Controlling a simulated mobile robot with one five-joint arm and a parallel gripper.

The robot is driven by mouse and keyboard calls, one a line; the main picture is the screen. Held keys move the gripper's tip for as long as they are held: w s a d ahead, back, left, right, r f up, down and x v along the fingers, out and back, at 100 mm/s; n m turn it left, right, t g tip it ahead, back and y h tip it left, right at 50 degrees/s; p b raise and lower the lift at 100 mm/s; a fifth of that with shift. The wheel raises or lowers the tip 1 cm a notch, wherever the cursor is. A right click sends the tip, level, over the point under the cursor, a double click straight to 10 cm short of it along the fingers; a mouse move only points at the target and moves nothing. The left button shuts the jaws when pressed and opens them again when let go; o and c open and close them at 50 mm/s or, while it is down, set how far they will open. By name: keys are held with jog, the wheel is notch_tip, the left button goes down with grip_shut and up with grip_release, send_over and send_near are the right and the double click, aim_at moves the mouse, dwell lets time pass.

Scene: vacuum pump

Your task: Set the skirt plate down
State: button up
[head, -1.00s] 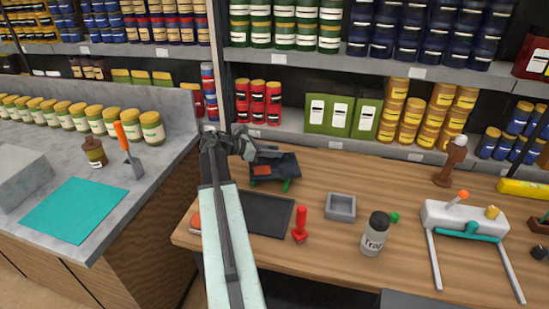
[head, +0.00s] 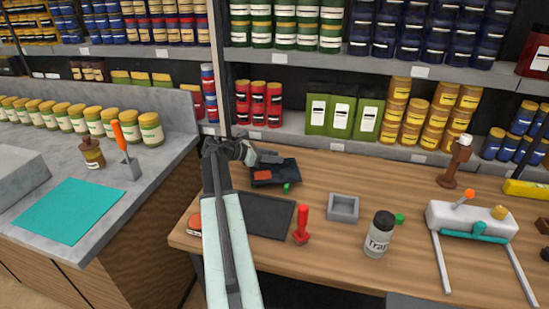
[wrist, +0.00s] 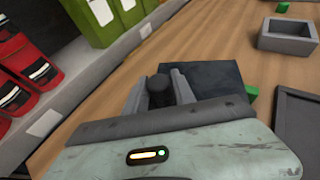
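The skirt plate (head: 288,172) is a dark slab with a red patch on its top, left of centre at the back of the wooden bench. It also shows in the wrist view (wrist: 218,76), partly hidden by my gripper. My gripper (wrist: 158,88) has its two grey fingers close on either side of a black upright knob at the plate. In the head view my gripper (head: 268,157) is at the plate's back left edge. The plate is low over the bench; whether it fully rests there I cannot tell. A green bit (head: 286,188) shows at its front edge.
A dark flat tray (head: 266,214) lies just in front. A red stamp-like handle (head: 302,226), a grey square bin (head: 343,208) and a trap jar (head: 379,234) stand to the right. Shelves with green bags (head: 342,117) rise close behind. Bare wood lies between.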

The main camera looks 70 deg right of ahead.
jog(key=shift+o, duration=0.9)
jog(key=shift+r, duration=0.1)
jog(key=shift+r+p, duration=0.25)
jog(key=shift+p, duration=0.05)
jog(key=p+v, duration=0.4)
jog(key=v, duration=0.8)
jog(key=shift+f, duration=0.2)
